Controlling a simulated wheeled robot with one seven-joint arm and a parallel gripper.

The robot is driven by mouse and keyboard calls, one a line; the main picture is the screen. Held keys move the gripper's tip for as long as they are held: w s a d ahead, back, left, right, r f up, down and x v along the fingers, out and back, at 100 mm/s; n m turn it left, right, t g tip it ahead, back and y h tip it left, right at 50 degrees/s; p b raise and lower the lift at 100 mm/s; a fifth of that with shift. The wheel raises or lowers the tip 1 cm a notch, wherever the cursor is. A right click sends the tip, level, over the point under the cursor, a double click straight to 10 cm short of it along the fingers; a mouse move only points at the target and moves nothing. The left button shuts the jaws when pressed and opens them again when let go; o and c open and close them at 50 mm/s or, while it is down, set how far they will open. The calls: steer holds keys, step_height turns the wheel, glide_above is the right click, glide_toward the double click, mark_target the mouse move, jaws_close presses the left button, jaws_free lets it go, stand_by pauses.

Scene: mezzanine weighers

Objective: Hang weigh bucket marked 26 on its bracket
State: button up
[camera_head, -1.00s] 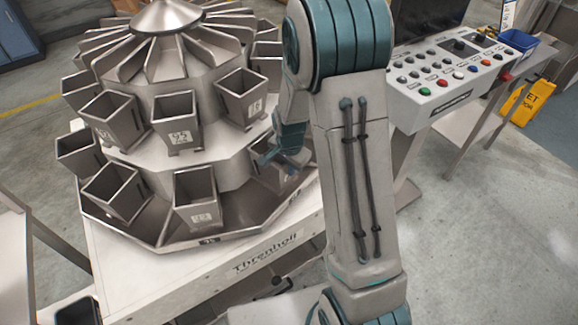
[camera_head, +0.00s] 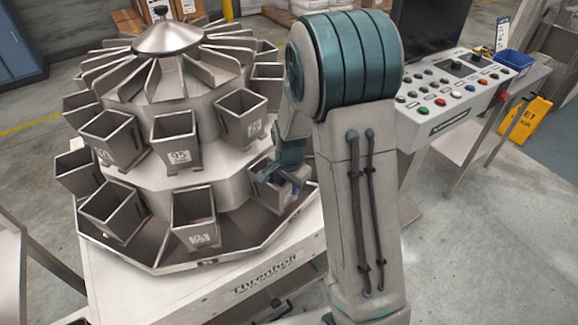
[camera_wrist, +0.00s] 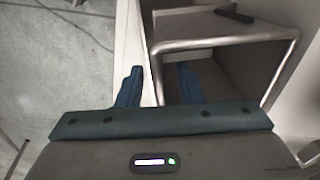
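My gripper (camera_head: 276,176) is at the right side of the weigher, at a steel bucket (camera_head: 283,195) low on the ring. In the wrist view my gripper (camera_wrist: 160,86) is open, its two blue fingers apart. The near-left rim of the open-topped bucket (camera_wrist: 215,44) runs between them, one finger outside the wall and one inside. A gap shows on both sides of the rim. This bucket's label is hidden, so I cannot tell whether it is the one marked 26.
The weigher (camera_head: 168,85) carries several similar buckets, one marked 95 (camera_head: 178,145). Grey floor is open at the lower right.

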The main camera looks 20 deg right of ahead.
step_height(320, 180, up, 11)
steer(key=s, duration=0.1)
steer(key=shift+s+a+r+b, duration=0.15)
steer(key=shift+s+r+b, duration=0.05)
steer(key=shift+s+b, duration=0.15)
stand_by(0.3)
